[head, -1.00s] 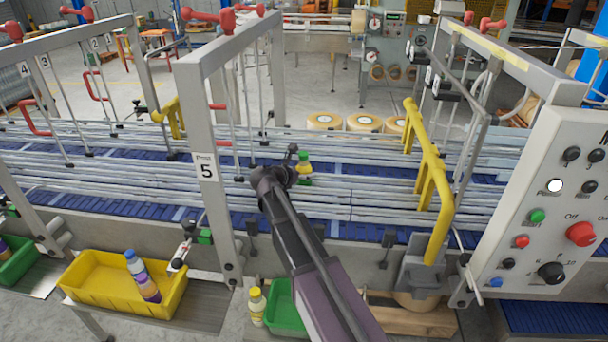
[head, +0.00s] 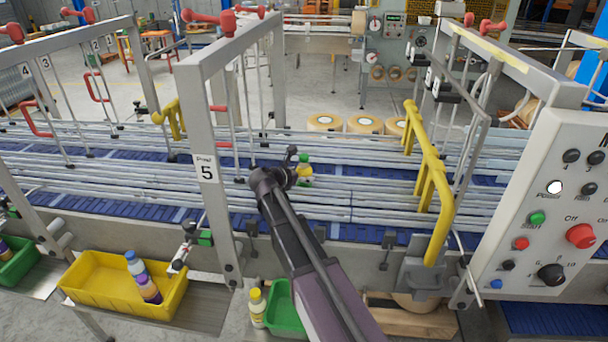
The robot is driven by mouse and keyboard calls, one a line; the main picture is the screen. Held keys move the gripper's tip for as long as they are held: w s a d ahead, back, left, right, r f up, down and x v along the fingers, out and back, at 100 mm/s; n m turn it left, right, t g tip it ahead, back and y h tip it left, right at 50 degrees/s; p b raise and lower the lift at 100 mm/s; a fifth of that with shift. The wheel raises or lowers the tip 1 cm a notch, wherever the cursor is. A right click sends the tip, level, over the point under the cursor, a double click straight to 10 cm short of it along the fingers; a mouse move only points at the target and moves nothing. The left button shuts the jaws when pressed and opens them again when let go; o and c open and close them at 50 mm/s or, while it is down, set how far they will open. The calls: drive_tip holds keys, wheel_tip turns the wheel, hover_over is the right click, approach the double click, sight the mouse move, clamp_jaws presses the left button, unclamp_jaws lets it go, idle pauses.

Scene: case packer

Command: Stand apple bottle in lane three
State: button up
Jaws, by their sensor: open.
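A small bottle with a green cap and a yellowish body (head: 305,171) stands upright among the guide rails of the blue conveyor, in the middle of the head view; I take it for the apple bottle. My gripper (head: 291,167) is just left of it, open, with one dark finger showing beside the bottle's cap. The other finger is hard to make out, and I cannot tell if either touches the bottle. The pale rails (head: 400,206) divide the belt into lanes. Which lane the bottle stands in is unclear, and its base is partly hidden.
In front are a yellow bin (head: 85,283) with a purple-labelled bottle (head: 143,277), a yellow-capped bottle (head: 257,309) and a green bin (head: 283,312).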

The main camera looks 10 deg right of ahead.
drive_tip(key=p+v, duration=0.2)
drive_tip(key=v, duration=0.5)
